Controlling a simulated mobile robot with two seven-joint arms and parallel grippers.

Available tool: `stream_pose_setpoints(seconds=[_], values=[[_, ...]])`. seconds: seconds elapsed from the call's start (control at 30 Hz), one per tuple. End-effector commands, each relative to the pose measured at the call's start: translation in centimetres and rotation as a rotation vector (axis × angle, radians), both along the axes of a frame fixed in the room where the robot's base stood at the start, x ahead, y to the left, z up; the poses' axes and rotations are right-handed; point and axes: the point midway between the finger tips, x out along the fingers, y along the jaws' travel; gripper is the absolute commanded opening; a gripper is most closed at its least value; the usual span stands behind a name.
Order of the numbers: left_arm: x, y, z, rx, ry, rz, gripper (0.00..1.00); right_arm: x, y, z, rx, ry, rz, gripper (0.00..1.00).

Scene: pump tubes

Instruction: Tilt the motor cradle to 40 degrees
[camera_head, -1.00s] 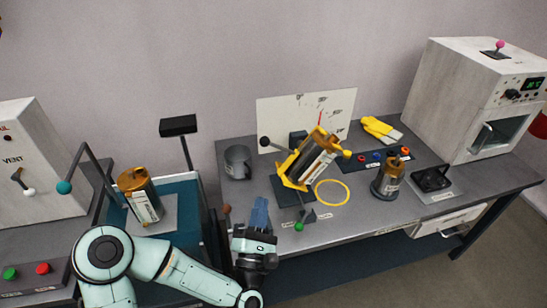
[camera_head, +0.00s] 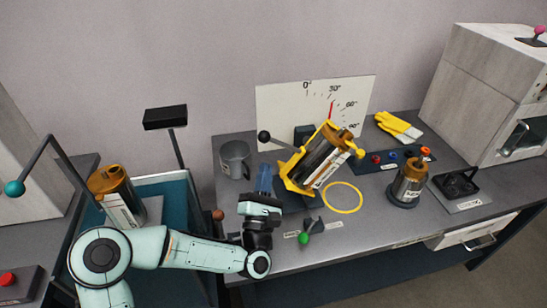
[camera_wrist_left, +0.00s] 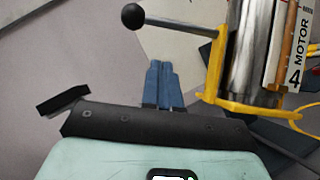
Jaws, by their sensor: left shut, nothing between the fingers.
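The yellow motor cradle (camera_head: 292,182) stands on the bench, tilted to the right, with a silver and copper motor (camera_head: 325,160) in it. A bar with a black ball knob (camera_head: 264,136) sticks out from its left side; the knob also shows in the left wrist view (camera_wrist_left: 132,16). A white angle board (camera_head: 280,112) stands behind; its red pointer (camera_head: 332,108) is near the 30° mark. My left gripper (camera_head: 265,170) has its blue fingers shut and empty, left of the cradle and below the knob, apart from both. Its fingertips (camera_wrist_left: 158,66) point toward the bar.
A grey mug (camera_head: 234,158) stands left of the cradle. A green-knobbed lever (camera_head: 303,238) and yellow ring (camera_head: 342,197) are in front. A second motor (camera_head: 408,184), yellow gloves (camera_head: 398,126) and a black holder (camera_head: 458,184) are to the right.

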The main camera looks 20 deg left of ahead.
Motion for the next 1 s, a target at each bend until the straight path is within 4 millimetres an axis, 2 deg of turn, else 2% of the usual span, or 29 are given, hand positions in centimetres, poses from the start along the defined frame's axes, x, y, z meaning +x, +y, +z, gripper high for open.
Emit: stream_pose_setpoints(seconds=[0.07, 0.3, 0.77, 1.0], values=[[1.2, 0.0, 1.0, -0.002, -0.003, -0.001, 0.0, -0.1, 0.0, 0.1, 0.001, 0.003, 0.001, 0.0], [2.4, -1.1, 3.2, 0.0, 0.0, -0.002, 0.0, -0.4, 0.2, 0.3, 0.004, 0.01, 0.004, 0.0], [2.6, -1.3, 3.6, 0.003, 0.003, -0.002, 0.0, -0.5, 0.2, 0.4, 0.005, 0.013, 0.005, 0.0], [2.9, -1.7, 5.0, 0.078, 0.051, -0.001, 0.0, -1.4, 0.4, 1.9, 0.014, 0.04, 0.014, 0.0]])
